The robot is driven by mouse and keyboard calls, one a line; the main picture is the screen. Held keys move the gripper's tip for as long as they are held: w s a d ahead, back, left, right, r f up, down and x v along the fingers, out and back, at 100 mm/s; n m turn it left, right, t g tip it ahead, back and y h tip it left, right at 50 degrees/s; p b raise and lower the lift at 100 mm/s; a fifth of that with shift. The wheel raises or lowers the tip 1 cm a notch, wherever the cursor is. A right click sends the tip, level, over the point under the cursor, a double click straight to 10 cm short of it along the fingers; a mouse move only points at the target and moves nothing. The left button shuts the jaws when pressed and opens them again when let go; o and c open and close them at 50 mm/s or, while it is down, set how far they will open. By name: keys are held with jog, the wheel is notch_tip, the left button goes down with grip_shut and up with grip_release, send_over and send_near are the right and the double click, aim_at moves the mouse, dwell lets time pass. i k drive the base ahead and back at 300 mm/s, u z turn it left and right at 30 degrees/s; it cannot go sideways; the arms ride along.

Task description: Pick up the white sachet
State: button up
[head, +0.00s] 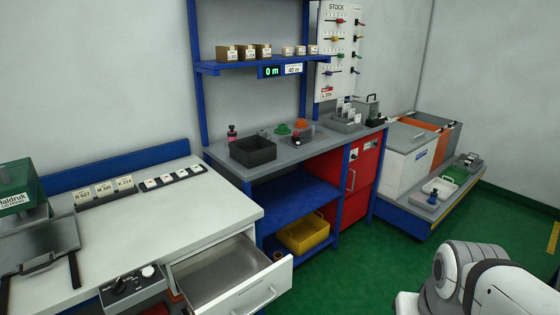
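I cannot make out a white sachet for certain in the head view. Small whitish upright pieces (349,114) stand in a grey tray (345,127) at the right end of the grey workbench, but they are too small to identify. My gripper is not in view. Only white and dark links of my own arm show at the lower right.
A black bin (253,151) stands on the workbench, with a yellow bin (303,233) on the shelf below. A drawer (232,275) stands open under the white table (130,228). A low platform (430,210) carries bins at right. Green floor (375,265) lies clear between.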

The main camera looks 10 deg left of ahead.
aim_at(195, 169)
jog(key=z, duration=0.65)
jog(key=i, duration=2.55)
jog(key=u, duration=3.15)
jog(key=i, duration=1)
jog(key=z, duration=0.05)
